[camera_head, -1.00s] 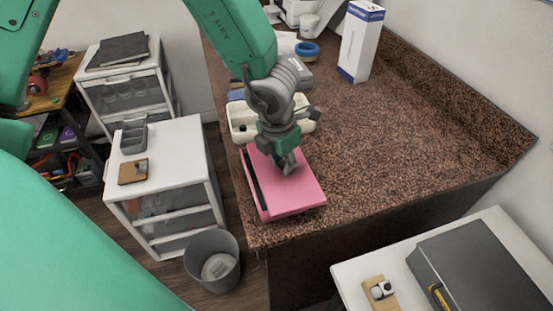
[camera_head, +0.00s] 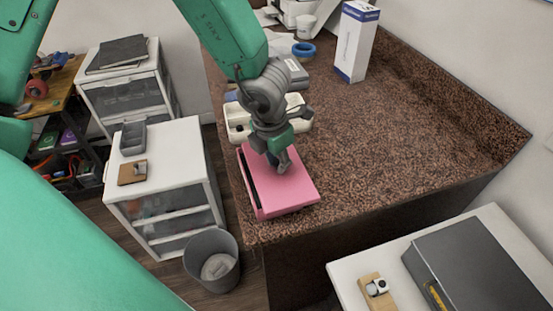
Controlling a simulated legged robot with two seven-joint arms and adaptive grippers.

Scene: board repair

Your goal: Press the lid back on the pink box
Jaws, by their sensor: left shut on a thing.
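The pink box (camera_head: 291,196) lies flat near the front left corner of the speckled brown counter. A dark strip runs along the left side of its top. My left gripper (camera_head: 281,164) points down onto the box's pink top, the lid, and is shut on it. The fingers hide part of the top, so the exact grip and any small gap under the lid cannot be made out. My right gripper is out of view.
A cream tray (camera_head: 237,122) stands just behind the box. A tall white and blue carton (camera_head: 354,45) and a blue tape roll (camera_head: 303,49) stand farther back. The counter (camera_head: 400,140) is clear to the right. A grey bin (camera_head: 211,262) stands on the floor at the left.

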